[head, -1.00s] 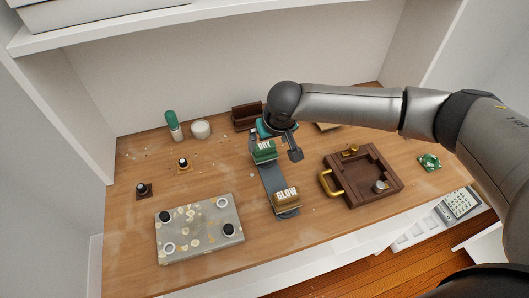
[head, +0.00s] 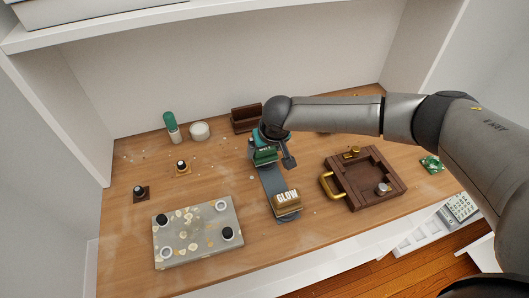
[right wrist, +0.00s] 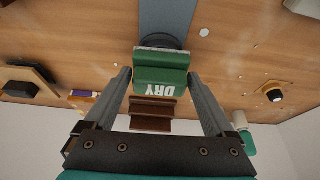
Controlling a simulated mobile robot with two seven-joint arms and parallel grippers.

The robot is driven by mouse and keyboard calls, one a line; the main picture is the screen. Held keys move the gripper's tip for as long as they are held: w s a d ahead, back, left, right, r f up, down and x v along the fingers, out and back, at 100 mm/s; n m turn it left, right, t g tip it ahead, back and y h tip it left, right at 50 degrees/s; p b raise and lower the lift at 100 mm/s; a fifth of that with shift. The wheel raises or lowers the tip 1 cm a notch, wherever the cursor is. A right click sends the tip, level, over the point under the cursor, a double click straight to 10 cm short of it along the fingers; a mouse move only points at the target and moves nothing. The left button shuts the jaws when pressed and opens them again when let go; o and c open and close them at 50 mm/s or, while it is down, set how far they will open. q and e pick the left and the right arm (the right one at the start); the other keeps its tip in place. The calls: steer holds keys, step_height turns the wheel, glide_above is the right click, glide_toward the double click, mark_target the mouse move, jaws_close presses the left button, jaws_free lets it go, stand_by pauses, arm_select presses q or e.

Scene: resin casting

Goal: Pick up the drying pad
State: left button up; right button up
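The drying pad (head: 265,155) is a green block marked DRY, sitting at the far end of a grey-blue strip (head: 272,181). In the right wrist view the pad (right wrist: 160,72) lies between and just beyond the fingertips. My right gripper (head: 274,157) is over the pad from behind, partly hiding it in the head view. Its two fingers stand wide apart in the right wrist view (right wrist: 158,78), with visible gaps beside the pad, so it is open and empty. My left gripper is not in view.
A brown block marked GLOW (head: 286,203) sits at the strip's near end. A brown tray with a brass handle (head: 333,188) is to the right. A speckled slab (head: 197,247) with round pieces is at left. A dark brown holder (head: 243,119) stands behind the gripper.

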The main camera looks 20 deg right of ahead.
steer(key=c, duration=0.9)
step_height(320, 180, up, 20)
steer(key=p, duration=0.4)
